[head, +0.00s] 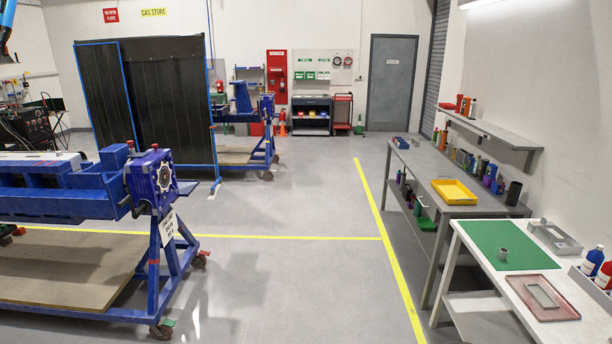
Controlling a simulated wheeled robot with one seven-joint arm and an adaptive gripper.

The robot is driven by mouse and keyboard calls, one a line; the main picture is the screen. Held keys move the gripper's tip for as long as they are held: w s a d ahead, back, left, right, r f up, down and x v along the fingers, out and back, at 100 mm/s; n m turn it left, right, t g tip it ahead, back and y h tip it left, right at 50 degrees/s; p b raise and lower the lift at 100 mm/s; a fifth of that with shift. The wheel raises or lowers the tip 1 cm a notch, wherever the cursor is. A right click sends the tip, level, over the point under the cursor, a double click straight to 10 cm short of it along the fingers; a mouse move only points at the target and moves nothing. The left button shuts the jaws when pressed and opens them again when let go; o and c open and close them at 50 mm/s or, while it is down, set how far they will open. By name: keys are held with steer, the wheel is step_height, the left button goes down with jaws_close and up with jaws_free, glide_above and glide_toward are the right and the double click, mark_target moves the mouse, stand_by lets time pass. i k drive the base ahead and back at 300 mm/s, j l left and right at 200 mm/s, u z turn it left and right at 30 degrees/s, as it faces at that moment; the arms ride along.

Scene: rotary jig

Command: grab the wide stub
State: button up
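A short, wide grey stub (503,254) stands on the green mat (478,250) on the white table (462,228) at the lower right of the head view. It looks like a small cylinder with a round top; finer detail is too small to tell. Nothing touches it from the sides. My gripper is not in this view, so its state and its place relative to the stub are hidden.
The white table also holds a reddish tray (567,312) with a grey frame inside, a grey metal box (556,238) and bottles (593,262). A grey bench (424,168) adjoins behind. A blue rotary jig (150,187) stands left. The floor between is clear.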

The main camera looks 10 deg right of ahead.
mark_target(503, 252)
steer(key=i+l+z, duration=0.1)
steer(key=i+z, duration=0.35)
steer(key=i+j+z, duration=0.1)
steer(key=i+z, duration=0.3)
steer(key=i+j+z, duration=0.2)
steer(key=i+z, duration=0.25)
steer(key=i+j+z, duration=0.55)
steer(key=i+z, duration=0.15)
steer(key=z, duration=0.15)
steer(key=i+j+z, duration=0.25)
steer(key=z, duration=0.15)
steer(key=i+j+z, duration=0.25)
steer(key=z, duration=0.2)
steer(key=i+j+z, duration=0.15)
steer(key=j+z, duration=0.25)
